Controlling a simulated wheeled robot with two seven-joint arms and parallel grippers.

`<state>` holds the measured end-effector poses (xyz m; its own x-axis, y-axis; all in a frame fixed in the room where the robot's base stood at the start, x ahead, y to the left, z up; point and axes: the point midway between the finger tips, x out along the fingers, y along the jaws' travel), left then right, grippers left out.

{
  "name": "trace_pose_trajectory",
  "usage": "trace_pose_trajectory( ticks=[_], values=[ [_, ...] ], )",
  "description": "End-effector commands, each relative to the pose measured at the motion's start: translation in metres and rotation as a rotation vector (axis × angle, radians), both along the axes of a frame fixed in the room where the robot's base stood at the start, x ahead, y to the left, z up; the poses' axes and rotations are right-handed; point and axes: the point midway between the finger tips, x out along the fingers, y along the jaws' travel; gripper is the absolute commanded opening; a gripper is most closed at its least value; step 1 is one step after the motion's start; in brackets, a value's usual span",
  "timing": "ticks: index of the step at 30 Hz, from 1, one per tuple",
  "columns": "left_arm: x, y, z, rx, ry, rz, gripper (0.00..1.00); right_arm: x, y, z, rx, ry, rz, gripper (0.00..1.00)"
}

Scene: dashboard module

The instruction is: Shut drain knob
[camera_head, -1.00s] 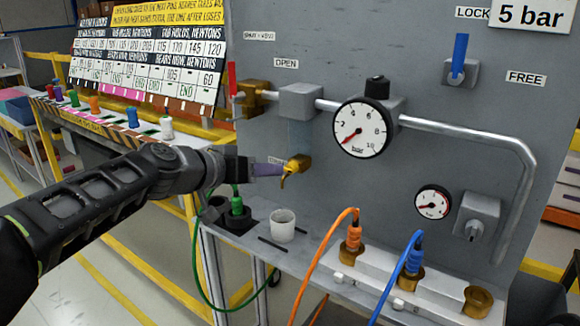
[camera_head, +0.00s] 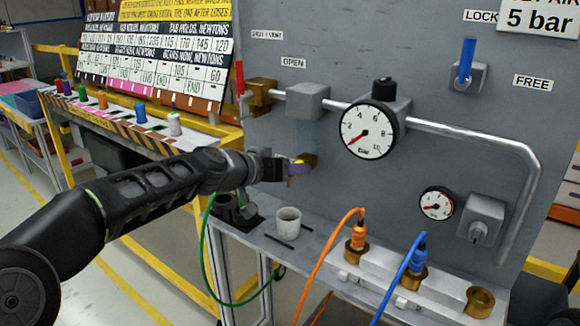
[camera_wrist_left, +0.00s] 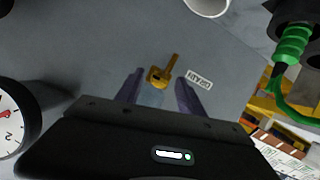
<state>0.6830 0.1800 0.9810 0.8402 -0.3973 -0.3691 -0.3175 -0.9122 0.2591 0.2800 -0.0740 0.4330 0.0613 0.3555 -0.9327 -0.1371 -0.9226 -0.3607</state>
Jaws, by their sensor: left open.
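The drain knob is a small brass cock (camera_head: 309,160) low on the grey panel, left of the large gauge. In the head view my left gripper (camera_head: 296,169) hides part of it. In the left wrist view the brass knob (camera_wrist_left: 160,77) shows its round body and a narrow lever. The two purple fingers of my left gripper (camera_wrist_left: 158,88) are open, one on each side of the knob, with gaps to it. I cannot tell whether the fingertips reach the knob's depth. My right gripper is not in view.
A grey cup (camera_head: 288,221) stands on the ledge below the knob. A green connector (camera_wrist_left: 292,44) with its hose is beside it. The large gauge (camera_head: 368,130) is to the right. Orange (camera_head: 357,238) and blue (camera_head: 415,257) hose plugs stand along the ledge.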

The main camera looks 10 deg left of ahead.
Motion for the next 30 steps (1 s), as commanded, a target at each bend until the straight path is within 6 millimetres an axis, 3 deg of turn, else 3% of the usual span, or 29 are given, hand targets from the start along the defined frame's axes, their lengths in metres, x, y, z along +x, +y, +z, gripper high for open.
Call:
trace_pose_trajectory(
  ticks=[5,21,30],
  values=[
    [-0.0002,0.0001,-0.0003,0.0,0.0,0.0,0.45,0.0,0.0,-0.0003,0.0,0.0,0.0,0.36],
    [-0.0004,0.0003,-0.0004,0.0,0.001,0.0,0.0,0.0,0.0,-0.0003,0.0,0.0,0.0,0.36],
    [-0.0004,0.0005,-0.0006,-0.001,0.001,0.0,0.0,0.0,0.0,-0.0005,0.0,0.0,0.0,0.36]
  ],
)
